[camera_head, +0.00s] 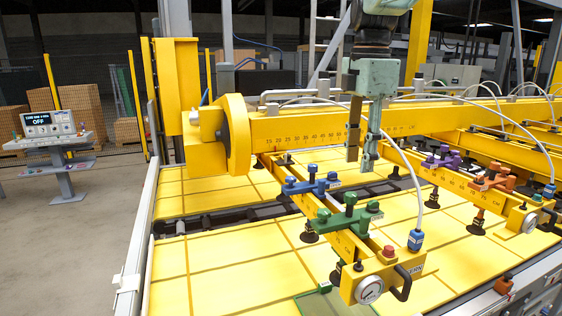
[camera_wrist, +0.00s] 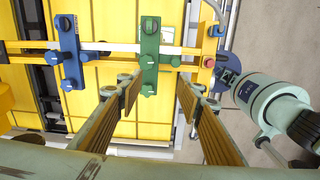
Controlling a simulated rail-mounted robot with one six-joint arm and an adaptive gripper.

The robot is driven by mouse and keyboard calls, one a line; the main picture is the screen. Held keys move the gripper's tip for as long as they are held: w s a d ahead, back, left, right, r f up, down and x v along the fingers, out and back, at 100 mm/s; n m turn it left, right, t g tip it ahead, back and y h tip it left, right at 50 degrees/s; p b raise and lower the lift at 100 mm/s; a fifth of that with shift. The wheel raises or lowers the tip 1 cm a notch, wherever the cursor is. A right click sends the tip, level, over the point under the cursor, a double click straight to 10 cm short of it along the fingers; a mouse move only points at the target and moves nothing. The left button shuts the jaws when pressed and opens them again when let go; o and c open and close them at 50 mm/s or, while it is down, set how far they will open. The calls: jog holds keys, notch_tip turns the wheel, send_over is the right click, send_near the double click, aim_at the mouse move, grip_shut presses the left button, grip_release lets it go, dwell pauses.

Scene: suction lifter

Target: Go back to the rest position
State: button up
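My gripper (camera_head: 361,160) hangs down over the yellow suction lifter (camera_head: 290,126), near the middle of the head view. In the wrist view its two ribbed fingers (camera_wrist: 160,92) stand apart with nothing between them. A green clamp (camera_head: 348,217) and a blue clamp (camera_head: 312,181) sit across the near yellow arm, below my gripper. They also show at the top of the wrist view, the green clamp (camera_wrist: 149,55) near the middle and the blue clamp (camera_wrist: 70,52) to its left. The fingers appear apart from both clamps.
A purple clamp (camera_head: 441,160) and an orange clamp (camera_head: 493,178) sit on the arm to the right. A round gauge (camera_head: 369,290) and a handle are at the near end. A console screen reading OFF (camera_head: 48,122) stands at left, with clear floor around it.

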jog(key=s+f+m+t+b, duration=0.1)
jog(key=s+f+m+b, duration=0.4)
jog(key=s, duration=0.9)
jog(key=s+f+m+t+b, duration=0.1)
jog(key=s+f+m+b, duration=0.4)
jog(key=s+f+m, duration=0.4)
jog(key=s+f+m+t+b, duration=0.1)
jog(key=s+f+m+b, duration=0.4)
jog(key=s+f, duration=0.5)
jog(key=s+m, duration=0.2)
jog(key=s, duration=0.7)
jog(key=shift+s+f+t+b, duration=0.2)
jog(key=shift+s+t+b, duration=0.1)
jog(key=shift+s+b, duration=0.1)
